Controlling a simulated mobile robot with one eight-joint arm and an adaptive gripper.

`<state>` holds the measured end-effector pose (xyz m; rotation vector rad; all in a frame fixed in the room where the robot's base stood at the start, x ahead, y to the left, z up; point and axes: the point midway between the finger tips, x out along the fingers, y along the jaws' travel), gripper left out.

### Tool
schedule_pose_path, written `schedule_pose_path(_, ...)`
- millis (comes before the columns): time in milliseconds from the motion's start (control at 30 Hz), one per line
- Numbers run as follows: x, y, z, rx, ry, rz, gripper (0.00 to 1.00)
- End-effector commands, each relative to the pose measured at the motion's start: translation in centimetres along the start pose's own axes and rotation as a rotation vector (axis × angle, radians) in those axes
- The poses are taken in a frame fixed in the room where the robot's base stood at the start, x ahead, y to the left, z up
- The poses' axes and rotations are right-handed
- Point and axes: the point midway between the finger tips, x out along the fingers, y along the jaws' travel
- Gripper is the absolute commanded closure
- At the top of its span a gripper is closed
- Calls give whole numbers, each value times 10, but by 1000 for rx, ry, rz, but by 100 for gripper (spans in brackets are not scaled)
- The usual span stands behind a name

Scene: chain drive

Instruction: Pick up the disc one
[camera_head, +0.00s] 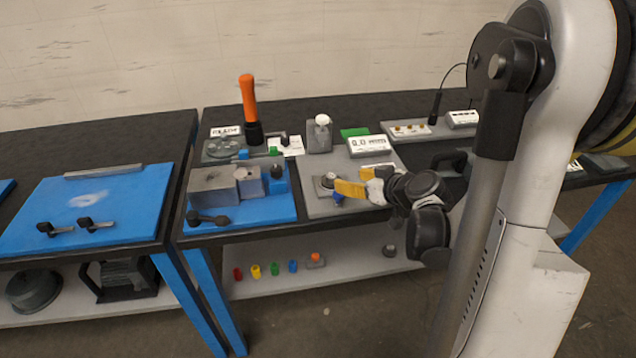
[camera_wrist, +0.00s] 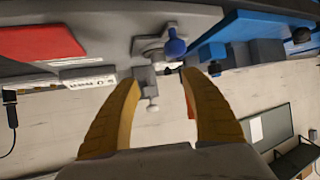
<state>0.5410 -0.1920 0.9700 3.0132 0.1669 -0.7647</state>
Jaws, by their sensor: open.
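My gripper (camera_head: 345,187) has yellow fingers and is open over the front of the grey mat (camera_head: 312,208) in the head view. Its fingers partly hide a small grey fixture (camera_head: 322,188) with a round metal top. In the wrist view, the gripper (camera_wrist: 162,78) is spread with nothing clearly held. A grey fixture with a blue knob (camera_wrist: 174,47) lies beyond the fingertips. Which part is disc one is not clear. A round grey disc-like piece (camera_head: 222,148) lies at the back left of the bench, and a small dark round piece (camera_head: 389,250) is on the lower shelf.
A blue plate with a grey vise (camera_head: 212,190) stands left of the gripper. An orange-handled tool (camera_head: 249,105) stands upright behind it. A grey block (camera_head: 319,137) and a display box (camera_head: 369,147) stand behind the gripper. Several small coloured pieces (camera_head: 256,271) sit on the shelf.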

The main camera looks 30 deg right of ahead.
Motion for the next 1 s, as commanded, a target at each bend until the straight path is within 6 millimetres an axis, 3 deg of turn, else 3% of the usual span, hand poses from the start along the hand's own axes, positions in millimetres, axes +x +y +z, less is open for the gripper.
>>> schedule_pose_path(300, 48, -1, 2, -3, -1, -3, 47)
schedule_pose_path(467, 59, -1, 1, -3, -1, -2, 47)
schedule_pose_path(733, 100, -1, 2, -2, -2, -2, 47)
schedule_pose_path(1000, 105, -1, 0, -1, -1, -2, 47)
